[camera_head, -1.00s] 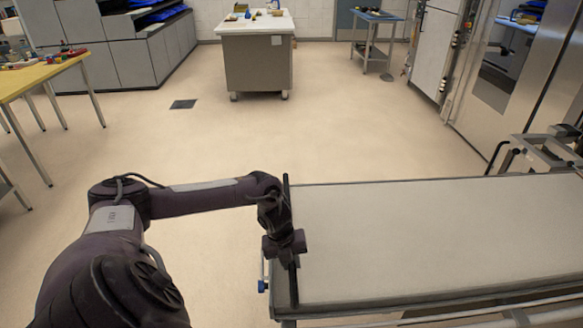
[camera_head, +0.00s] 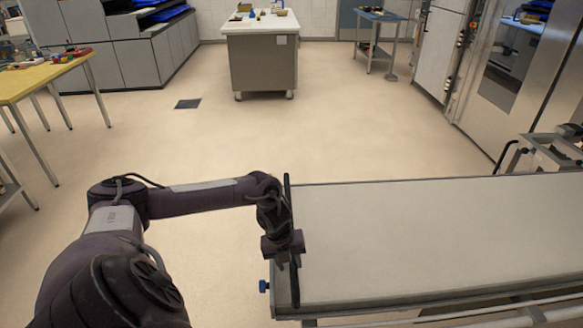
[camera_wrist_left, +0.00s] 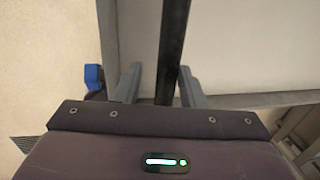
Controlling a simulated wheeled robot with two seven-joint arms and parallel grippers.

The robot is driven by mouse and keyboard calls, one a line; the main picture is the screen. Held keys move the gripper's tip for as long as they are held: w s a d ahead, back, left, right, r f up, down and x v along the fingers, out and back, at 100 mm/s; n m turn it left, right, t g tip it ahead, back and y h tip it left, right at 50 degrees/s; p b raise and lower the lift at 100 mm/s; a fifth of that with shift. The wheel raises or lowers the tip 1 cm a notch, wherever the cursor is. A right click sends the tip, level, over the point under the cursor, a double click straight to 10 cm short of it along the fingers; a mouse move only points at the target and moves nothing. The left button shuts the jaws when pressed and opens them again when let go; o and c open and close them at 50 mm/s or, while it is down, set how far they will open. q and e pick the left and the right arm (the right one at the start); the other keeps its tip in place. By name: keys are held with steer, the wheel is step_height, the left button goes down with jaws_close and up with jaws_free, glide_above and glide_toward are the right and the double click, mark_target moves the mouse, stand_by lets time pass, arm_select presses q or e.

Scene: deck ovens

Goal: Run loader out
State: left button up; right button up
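The loader (camera_head: 430,235) is a long, flat, pale belt bed in a metal frame at the right of the head view. A black bar (camera_head: 288,200) runs across its left end; the bar also shows in the left wrist view (camera_wrist_left: 172,45). My left gripper (camera_head: 284,250) is at this bar, partway along it. In the left wrist view its two grey fingers (camera_wrist_left: 160,85) stand on either side of the bar. A gap shows at the left finger; the right finger is close to the bar, and contact is unclear. My right gripper is out of view.
A blue knob (camera_head: 264,286) sits by the loader's left corner. A steel oven front (camera_head: 515,80) stands at the right. A yellow table (camera_head: 30,82) is at the left and a white-topped cart (camera_head: 262,60) at the back. The floor between is clear.

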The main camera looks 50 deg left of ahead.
arm_select(q)
steer(key=shift+o, duration=0.6)
steer(key=shift+s+a, duration=0.1)
steer(key=shift+r, duration=0.15)
step_height(320, 180, up, 7)
steer(key=s, duration=0.1)
steer(key=shift+a+r+b, duration=0.15)
steer(key=shift+a+b, duration=0.15)
steer(key=shift+a, duration=0.15)
